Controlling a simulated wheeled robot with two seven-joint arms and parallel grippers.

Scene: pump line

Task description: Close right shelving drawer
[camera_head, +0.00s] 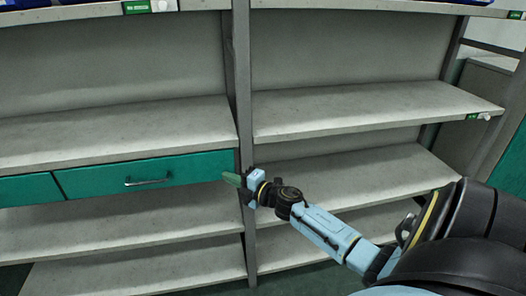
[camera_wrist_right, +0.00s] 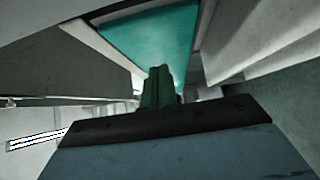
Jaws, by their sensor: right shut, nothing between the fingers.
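The right shelving drawer (camera_head: 145,174) is a teal front with a metal bar handle (camera_head: 148,182), under a grey shelf left of the upright post. Its front looks flush or nearly flush with the shelf edge; I cannot tell exactly. My right gripper (camera_head: 233,179) is shut and empty, its green fingertips at the drawer front's right end, beside the post. In the right wrist view the shut fingers (camera_wrist_right: 158,87) point toward a teal surface (camera_wrist_right: 150,40); whether they touch it is unclear. My left gripper is not in view.
A second teal drawer (camera_head: 28,190) sits directly left of it. The grey upright post (camera_head: 242,100) stands just beside my right gripper. Open, empty shelves (camera_head: 350,120) lie to the right. Blue bins (camera_head: 25,4) show at the top left edge.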

